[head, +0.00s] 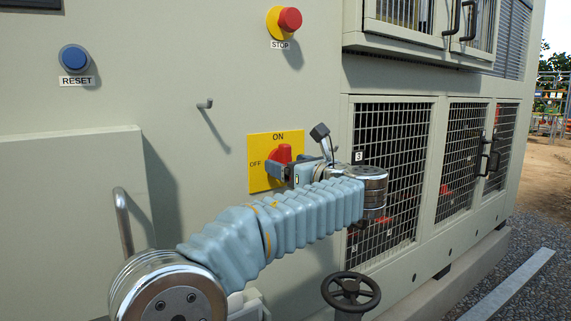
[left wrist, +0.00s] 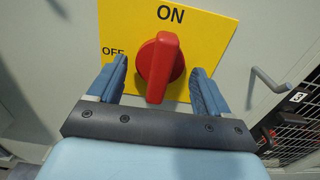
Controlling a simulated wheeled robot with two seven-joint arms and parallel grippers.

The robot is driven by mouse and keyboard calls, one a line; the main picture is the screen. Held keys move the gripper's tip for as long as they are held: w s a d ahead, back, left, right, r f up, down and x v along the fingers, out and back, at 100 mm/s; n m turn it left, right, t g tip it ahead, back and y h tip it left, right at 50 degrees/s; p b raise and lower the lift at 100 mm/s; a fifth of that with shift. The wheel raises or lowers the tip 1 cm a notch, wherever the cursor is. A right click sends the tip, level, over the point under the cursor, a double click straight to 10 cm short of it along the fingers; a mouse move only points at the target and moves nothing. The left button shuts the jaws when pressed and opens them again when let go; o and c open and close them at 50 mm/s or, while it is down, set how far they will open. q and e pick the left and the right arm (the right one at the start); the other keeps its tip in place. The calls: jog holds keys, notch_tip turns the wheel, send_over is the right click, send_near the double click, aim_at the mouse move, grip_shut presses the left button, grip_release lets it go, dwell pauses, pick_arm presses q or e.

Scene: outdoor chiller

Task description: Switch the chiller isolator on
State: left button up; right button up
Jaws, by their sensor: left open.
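The chiller isolator is a red rotary handle (head: 284,152) on a yellow plate (head: 260,179) marked ON at the top and OFF at the left. In the left wrist view the red handle (left wrist: 158,68) stands nearly upright, its upper end towards the ON mark. My left gripper (head: 281,170) is at the handle. In the left wrist view its open fingers (left wrist: 159,75) lie on the left and right of the handle, with a gap visible on each side. In the head view my gripper hides the handle's lower part. My right gripper is not in view.
A red STOP button (head: 289,20) and a blue RESET button (head: 74,58) are on the panel above. A small hook (head: 205,104) and a bar handle (head: 123,222) stick out. Mesh doors (head: 398,135) are to the right, a dark handwheel (head: 351,291) below.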

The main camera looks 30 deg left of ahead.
pick_arm(q)
jog(key=v, duration=0.7)
dwell(0.3)
